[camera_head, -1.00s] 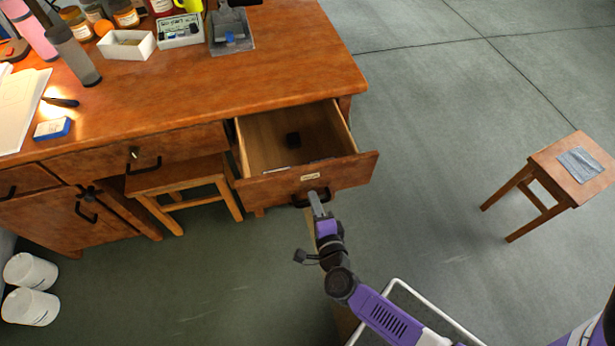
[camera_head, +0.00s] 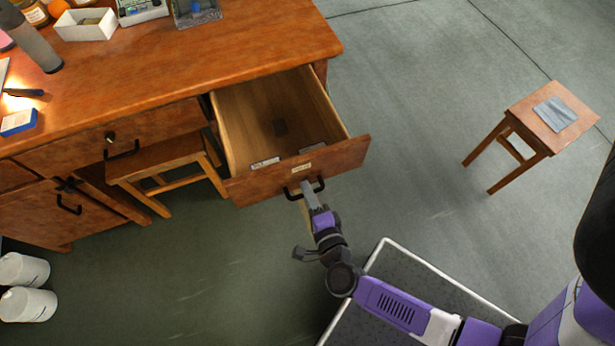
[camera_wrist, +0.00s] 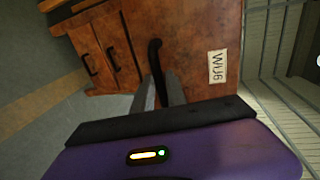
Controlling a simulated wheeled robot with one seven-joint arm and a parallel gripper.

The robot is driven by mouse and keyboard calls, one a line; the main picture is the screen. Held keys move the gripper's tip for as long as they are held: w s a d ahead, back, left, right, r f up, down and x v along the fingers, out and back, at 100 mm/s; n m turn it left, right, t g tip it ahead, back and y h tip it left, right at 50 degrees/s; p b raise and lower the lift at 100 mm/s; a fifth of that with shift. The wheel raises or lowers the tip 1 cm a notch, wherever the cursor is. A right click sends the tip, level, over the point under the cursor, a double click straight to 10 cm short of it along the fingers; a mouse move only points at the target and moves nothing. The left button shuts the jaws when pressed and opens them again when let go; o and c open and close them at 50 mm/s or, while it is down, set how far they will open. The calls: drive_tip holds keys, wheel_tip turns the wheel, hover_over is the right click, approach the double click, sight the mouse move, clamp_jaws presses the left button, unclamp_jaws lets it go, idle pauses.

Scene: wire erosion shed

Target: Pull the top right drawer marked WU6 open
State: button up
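The top right drawer (camera_head: 262,184) is pulled well out of the wooden desk, and its inside shows from above. Its front carries a pale label (camera_head: 301,168), which reads WU6 in the wrist view (camera_wrist: 217,66). A black bow handle (camera_head: 319,184) is on the front; it also shows in the wrist view (camera_wrist: 154,55). My gripper (camera_head: 307,187) is at this handle. In the wrist view, its two grey fingers (camera_wrist: 160,92) stand close on either side of the handle bar, shut on it. The fingertips are partly hidden.
A wooden stool (camera_head: 155,165) stands under the desk, left of the drawer. Another stool (camera_head: 529,127) with a grey cloth stands at right, with clear floor between.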

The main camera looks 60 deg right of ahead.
drive_tip(key=shift+s, duration=0.1)
drive_tip(key=v, duration=0.7)
drive_tip(key=shift+s+a+r, duration=0.15)
drive_tip(key=shift+s+a, duration=0.05)
drive_tip(key=shift+s, duration=0.05)
idle(0.5)
drive_tip(key=w+a+r+n+t+y+p, duration=0.1)
drive_tip(key=a+r+n+t+y, duration=0.3)
drive_tip(key=r+n, duration=0.75)
drive_tip(key=s+r+n+g+y+p, duration=0.1)
drive_tip(key=s+r+n+y+p, duration=0.1)
drive_tip(key=s+r+n, duration=0.3)
drive_tip(key=s+r+n+g+y+p, duration=0.1)
drive_tip(key=s+r+n+y+p, duration=0.1)
drive_tip(key=s+r+n, duration=0.3)
wheel_tip(320, 180, up, 7)
drive_tip(key=n+p, duration=0.1)
drive_tip(key=n, duration=0.2)
drive_tip(key=shift+s+a+y, duration=0.2)
drive_tip(key=shift+s+y, duration=0.15)
drive_tip(key=shift+y, duration=0.05)
